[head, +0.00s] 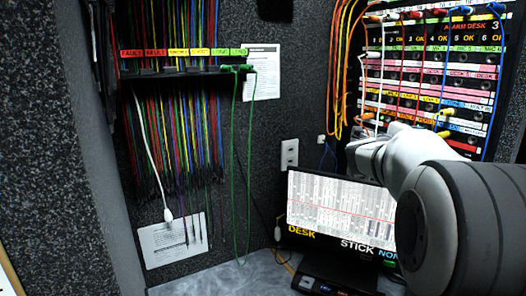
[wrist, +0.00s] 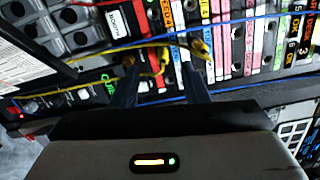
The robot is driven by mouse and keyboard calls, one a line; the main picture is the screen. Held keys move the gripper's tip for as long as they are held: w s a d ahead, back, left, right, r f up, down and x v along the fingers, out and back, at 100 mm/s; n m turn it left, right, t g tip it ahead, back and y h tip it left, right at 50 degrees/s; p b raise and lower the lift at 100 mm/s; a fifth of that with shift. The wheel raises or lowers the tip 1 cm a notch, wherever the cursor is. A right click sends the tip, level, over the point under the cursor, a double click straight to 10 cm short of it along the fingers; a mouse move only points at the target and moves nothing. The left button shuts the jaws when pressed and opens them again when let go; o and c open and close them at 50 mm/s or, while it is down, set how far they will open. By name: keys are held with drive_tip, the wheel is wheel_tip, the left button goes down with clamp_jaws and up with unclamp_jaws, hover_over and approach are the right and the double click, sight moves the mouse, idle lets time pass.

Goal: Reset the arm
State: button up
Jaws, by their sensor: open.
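My arm (head: 435,200) reaches in from the right in the head view, stretched toward the patch panel (head: 480,100). My gripper's fingertips are hard to make out there. In the wrist view my gripper (wrist: 160,78) is open, its two dark fingers apart and pointing at the panel's coloured label strips. A yellow cable with yellow plugs (wrist: 200,48) runs across the panel close to the fingertips. I see nothing clearly held between the fingers; whether they touch the cable, I cannot tell.
A monitor (head: 340,208) stands on the grey desk (head: 215,280) below my arm. Many coloured cables hang from a labelled rack (head: 190,70) at left, with a loose white cable (head: 150,150) and green cables (head: 234,160). Orange cables (head: 340,70) hang left of the panel.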

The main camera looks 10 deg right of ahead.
drive_tip(key=a+f+n+t+y, duration=0.35)
drive_tip(key=a+n+y, duration=0.35)
drive_tip(key=a+n, duration=0.35)
drive_tip(key=a+f+n+t+y, duration=0.2)
drive_tip(key=a+f+n+y, duration=0.2)
drive_tip(key=a+n+y, duration=0.6)
drive_tip(key=s+a+f+n+g+p, duration=0.1)
drive_tip(key=s+a+f+n+g, duration=0.55)
drive_tip(key=s+a+f, duration=0.6)
drive_tip(key=s+d+f+n+g, duration=0.1)
drive_tip(key=s+f+n+g, duration=0.1)
drive_tip(key=s, duration=0.5)
drive_tip(key=s+d+f+n+g+h, duration=0.1)
drive_tip(key=s+f+n+g, duration=0.1)
drive_tip(key=s, duration=0.6)
drive_tip(key=shift+d+f+n+g+p, duration=0.3)
drive_tip(key=shift+d+f+n, duration=0.15)
drive_tip(key=shift+n, duration=0.25)
drive_tip(key=shift+c, duration=0.5)
